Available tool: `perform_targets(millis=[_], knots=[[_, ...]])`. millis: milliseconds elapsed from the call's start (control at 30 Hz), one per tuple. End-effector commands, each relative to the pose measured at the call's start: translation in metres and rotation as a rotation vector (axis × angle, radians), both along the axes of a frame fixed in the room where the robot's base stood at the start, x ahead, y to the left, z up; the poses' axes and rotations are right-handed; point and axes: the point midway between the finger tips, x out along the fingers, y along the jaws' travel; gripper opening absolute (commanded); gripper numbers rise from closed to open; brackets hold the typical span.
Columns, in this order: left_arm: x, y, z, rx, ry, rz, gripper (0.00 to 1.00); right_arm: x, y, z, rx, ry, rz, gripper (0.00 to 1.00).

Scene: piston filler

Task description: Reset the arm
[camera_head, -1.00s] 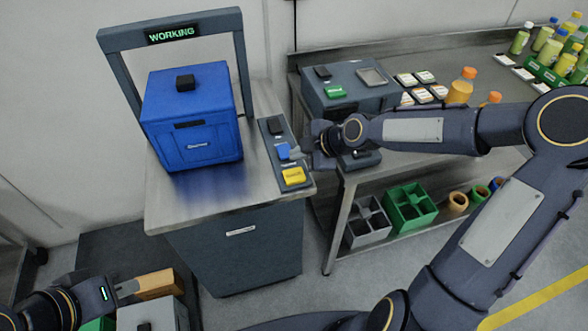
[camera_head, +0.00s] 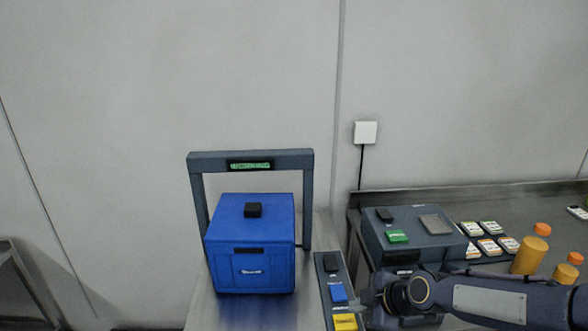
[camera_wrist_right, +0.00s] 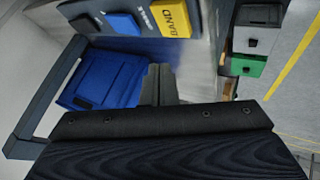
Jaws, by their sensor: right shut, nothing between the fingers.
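My right gripper (camera_head: 366,301) is beside the button panel (camera_head: 323,284), at its right edge, with the fingers pointing left. It is shut and empty. In the right wrist view the closed fingers (camera_wrist_right: 158,84) show in the middle, with the panel's blue button (camera_wrist_right: 122,22) and yellow button (camera_wrist_right: 172,18) above them. In the head view the blue button (camera_head: 338,292) and yellow button (camera_head: 345,321) lie just left of the fingertips. I cannot tell whether the fingers touch a button. My left gripper is outside these views now.
A blue box (camera_head: 250,262) stands on the metal cabinet under a grey frame (camera_head: 250,160) with a green-lit sign. To the right, a bench (camera_head: 490,204) carries a grey device (camera_head: 415,236) with a green button, labelled cards (camera_head: 488,247) and orange-capped bottles (camera_head: 529,255).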

Motion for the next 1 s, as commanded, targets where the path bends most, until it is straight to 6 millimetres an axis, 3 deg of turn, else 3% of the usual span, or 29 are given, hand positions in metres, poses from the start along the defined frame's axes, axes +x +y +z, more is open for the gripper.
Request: perform_targets(millis=[267,400,533,733,1000], knots=[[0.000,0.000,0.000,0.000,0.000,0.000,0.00,-0.107,-0.038,0.047,0.061,0.276,-0.555,0.00],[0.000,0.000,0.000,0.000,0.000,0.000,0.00,-0.166,-0.049,0.064,0.236,0.383,-0.876,0.00],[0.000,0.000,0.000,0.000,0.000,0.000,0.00,-0.210,-0.049,0.069,0.428,0.486,-1.094,0.00],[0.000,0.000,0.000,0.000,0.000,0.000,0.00,-0.243,-0.043,0.068,0.615,0.603,-1.250,0.00],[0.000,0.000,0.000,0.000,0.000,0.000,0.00,-0.248,-0.042,0.067,0.642,0.624,-1.273,0.00]])
